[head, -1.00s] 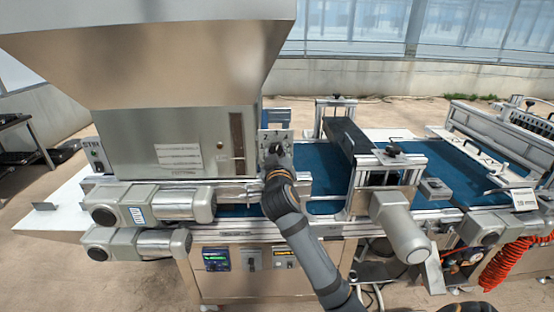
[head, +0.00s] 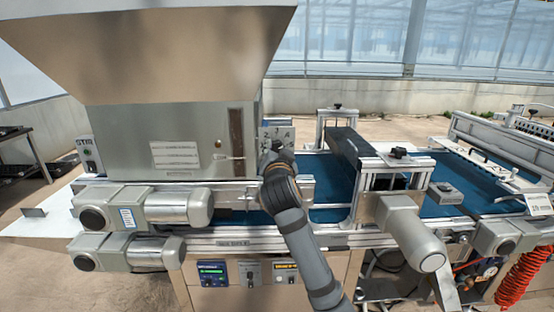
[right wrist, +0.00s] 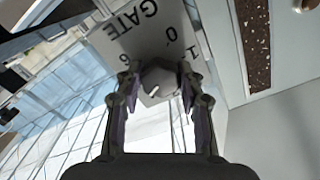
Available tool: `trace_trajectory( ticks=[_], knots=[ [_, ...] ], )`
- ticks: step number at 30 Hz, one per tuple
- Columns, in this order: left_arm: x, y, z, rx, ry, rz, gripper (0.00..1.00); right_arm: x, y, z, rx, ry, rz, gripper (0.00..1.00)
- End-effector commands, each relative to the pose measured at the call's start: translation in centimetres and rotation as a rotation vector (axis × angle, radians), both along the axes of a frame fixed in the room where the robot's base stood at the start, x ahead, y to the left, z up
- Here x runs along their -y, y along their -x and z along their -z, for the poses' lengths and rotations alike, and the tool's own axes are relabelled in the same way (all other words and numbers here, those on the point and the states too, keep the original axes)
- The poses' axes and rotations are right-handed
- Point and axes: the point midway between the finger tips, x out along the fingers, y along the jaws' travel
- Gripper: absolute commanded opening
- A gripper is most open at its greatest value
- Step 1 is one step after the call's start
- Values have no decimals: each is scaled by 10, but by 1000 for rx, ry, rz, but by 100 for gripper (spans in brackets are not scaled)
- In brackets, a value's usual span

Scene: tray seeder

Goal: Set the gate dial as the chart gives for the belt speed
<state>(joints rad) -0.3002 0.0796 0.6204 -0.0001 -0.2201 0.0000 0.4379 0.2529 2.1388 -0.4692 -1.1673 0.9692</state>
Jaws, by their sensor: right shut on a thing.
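The gate dial (right wrist: 159,80) is a grey faceted knob with a pale mark. It sits on a plate (right wrist: 135,38) lettered GATE, with a few numbers such as 0, 1 and 6 showing around it. My right gripper (right wrist: 157,82) is shut on the dial, one finger on each side. In the head view my right gripper (head: 270,155) is at the dial plate (head: 277,133) and hides the dial. A white sheet (head: 177,155), perhaps the chart, is on the hopper front; its print is too small to read. My left gripper is out of view.
A control panel (head: 249,273) with a green-lit display (head: 212,272) is below; its text is unreadable. Motors (head: 150,208) jut out at the left. A blue belt (head: 325,182) and a cross frame (head: 390,180) lie to the right of my arm.

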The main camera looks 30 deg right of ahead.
Motion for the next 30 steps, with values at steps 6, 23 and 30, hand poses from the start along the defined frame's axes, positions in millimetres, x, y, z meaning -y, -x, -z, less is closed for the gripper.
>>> trace_trajectory(
  ticks=[6,23,30],
  knots=[
    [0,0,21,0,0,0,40,-1,-1,5,93,-160,0,7],
    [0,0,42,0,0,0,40,-1,-1,2,228,-382,0,7],
    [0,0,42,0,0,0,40,-1,-1,1,237,-397,0,7]
  ],
)
